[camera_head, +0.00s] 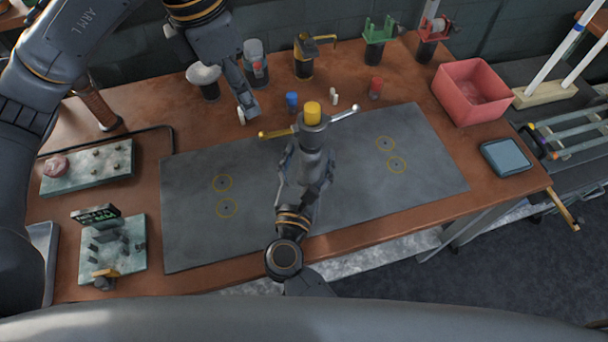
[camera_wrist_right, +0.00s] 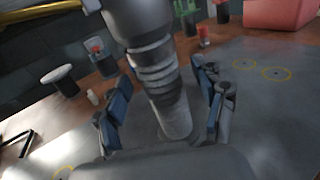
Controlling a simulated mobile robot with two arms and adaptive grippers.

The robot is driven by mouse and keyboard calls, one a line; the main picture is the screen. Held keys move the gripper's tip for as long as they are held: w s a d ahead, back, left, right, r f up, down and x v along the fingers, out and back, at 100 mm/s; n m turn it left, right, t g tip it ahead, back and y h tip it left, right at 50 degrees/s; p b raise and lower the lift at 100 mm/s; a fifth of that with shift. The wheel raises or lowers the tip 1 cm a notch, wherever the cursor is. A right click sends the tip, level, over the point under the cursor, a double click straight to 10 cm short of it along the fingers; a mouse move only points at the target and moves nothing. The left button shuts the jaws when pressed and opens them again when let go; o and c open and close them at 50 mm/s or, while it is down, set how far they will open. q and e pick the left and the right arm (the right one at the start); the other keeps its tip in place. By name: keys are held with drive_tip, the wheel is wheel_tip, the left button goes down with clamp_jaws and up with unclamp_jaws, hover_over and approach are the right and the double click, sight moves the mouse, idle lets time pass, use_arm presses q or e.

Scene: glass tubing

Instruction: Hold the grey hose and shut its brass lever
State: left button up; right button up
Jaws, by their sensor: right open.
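The grey hose (camera_head: 312,135) stands over the dark mat and has a yellow cap (camera_head: 312,112) on top. Its brass lever (camera_head: 277,133) sticks out to the left, and a silver lever (camera_head: 343,114) sticks out to the right. My right gripper (camera_head: 305,168) is open with its fingers on either side of the hose. In the right wrist view the ribbed grey hose (camera_wrist_right: 155,75) is between the blue-padded fingers (camera_wrist_right: 163,110), with gaps visible. My left gripper (camera_head: 246,108) points down behind the brass lever, apart from it. Its fingers are seen edge-on.
The dark mat (camera_head: 420,170) is mostly clear. Behind it stand a blue cap (camera_head: 292,101), a red cap (camera_head: 375,87) and a brass-handled fixture (camera_head: 304,58). A red bin (camera_head: 472,92) is at the right, and two pale green boards (camera_head: 88,168) with fittings are at the left.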

drive_tip(key=shift+w+d, duration=0.15)
drive_tip(key=shift+w, duration=0.75)
drive_tip(key=c, duration=1.4)
use_arm(q)
drive_tip(key=shift+d, duration=0.1)
drive_tip(key=c, duration=0.6)
use_arm(e)
clamp_jaws()
use_arm(q)
drive_tip(key=shift+d+n, duration=0.25)
drive_tip(key=shift+n, duration=0.05)
clamp_jaws()
drive_tip(key=w+d+r+n+g+y, duration=0.1)
drive_tip(key=w+d+n+g+y, duration=0.1)
drive_tip(key=n, duration=1.4)
drive_tip(key=w+d+y, duration=0.1)
drive_tip(key=d+y, duration=0.1)
drive_tip(key=d, duration=0.1)
drive_tip(key=shift+d+n+y, duration=0.4)
